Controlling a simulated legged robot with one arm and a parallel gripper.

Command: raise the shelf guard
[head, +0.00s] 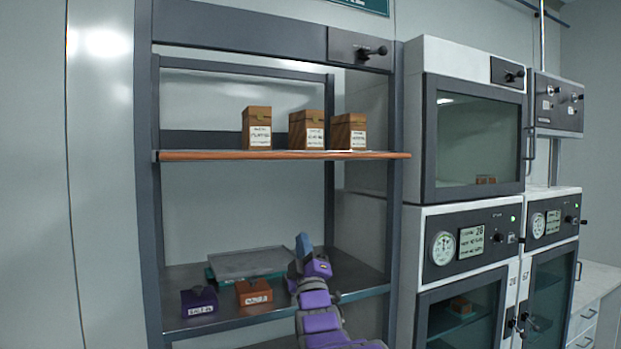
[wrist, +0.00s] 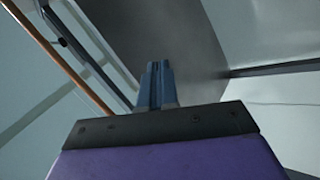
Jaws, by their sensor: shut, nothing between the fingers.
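The shelf rack has a long wooden strip (head: 230,155) across the front of its upper shelf, running level from post to post. No part is marked as the guard, and I cannot tell for certain that this strip is it. A dark header (head: 240,30) with a black lever (head: 373,50) at its right end spans the rack top. My gripper (head: 303,243) is shut and empty, pointing up above the lower shelf, below and apart from the strip. In the wrist view, its blue fingers (wrist: 157,70) are together, and the brown strip (wrist: 62,62) runs diagonally at left.
Several brown labelled boxes (head: 307,128) stand on the upper shelf. A grey plate (head: 250,263), a purple block (head: 199,301) and an orange-brown block (head: 253,292) are on the lower shelf (head: 180,280). White cabinets with windows (head: 475,135) stand to the right.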

